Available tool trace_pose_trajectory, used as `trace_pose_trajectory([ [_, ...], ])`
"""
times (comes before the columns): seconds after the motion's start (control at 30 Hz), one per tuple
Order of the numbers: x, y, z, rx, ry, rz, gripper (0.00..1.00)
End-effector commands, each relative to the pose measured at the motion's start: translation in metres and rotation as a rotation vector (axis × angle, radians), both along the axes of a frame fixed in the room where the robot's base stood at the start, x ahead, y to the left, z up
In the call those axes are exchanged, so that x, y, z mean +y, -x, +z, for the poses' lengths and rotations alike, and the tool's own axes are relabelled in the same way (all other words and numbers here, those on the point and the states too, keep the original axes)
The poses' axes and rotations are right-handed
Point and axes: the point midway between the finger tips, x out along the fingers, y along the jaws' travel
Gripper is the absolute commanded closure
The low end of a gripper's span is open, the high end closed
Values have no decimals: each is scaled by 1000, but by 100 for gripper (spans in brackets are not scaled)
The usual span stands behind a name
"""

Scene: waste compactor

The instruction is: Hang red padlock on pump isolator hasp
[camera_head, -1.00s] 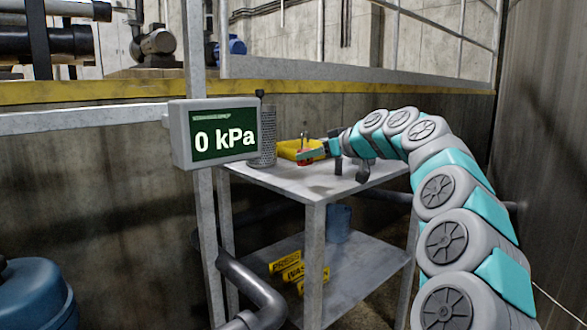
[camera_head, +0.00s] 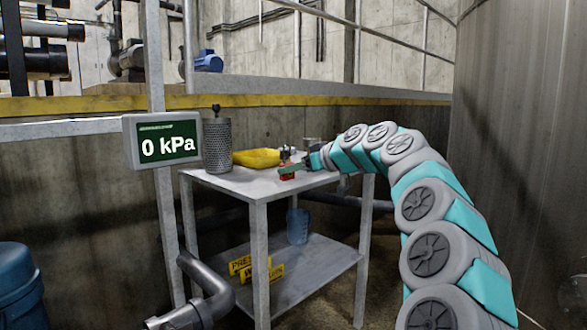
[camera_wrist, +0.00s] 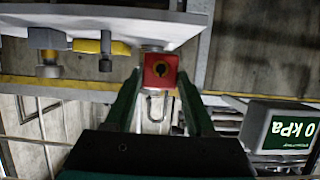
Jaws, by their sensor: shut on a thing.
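My gripper (camera_head: 300,167) is shut on the red padlock (camera_head: 287,171), which shows small at the end of the arm in front of the cart's top in the head view. A grey shackle loop shows below the body in that view. I cannot tell whether the shackle is open. I cannot make out the pump isolator hasp in either view.
A grey two-shelf cart (camera_head: 225,182) carries a yellow tray (camera_head: 255,157) and a perforated metal cylinder (camera_head: 217,146). Yellow signs (camera_head: 262,272) and a blue cup (camera_head: 298,226) are on or near its lower shelf. A 0 kPa display (camera_head: 165,141) stands left; a large metal wall is right.

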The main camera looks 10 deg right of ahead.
Motion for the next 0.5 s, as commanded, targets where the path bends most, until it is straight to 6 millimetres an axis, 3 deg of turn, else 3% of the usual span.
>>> trace_pose_trajectory([
  [0.5, 0, 10, -23, 0, 1, -64, 90],
])
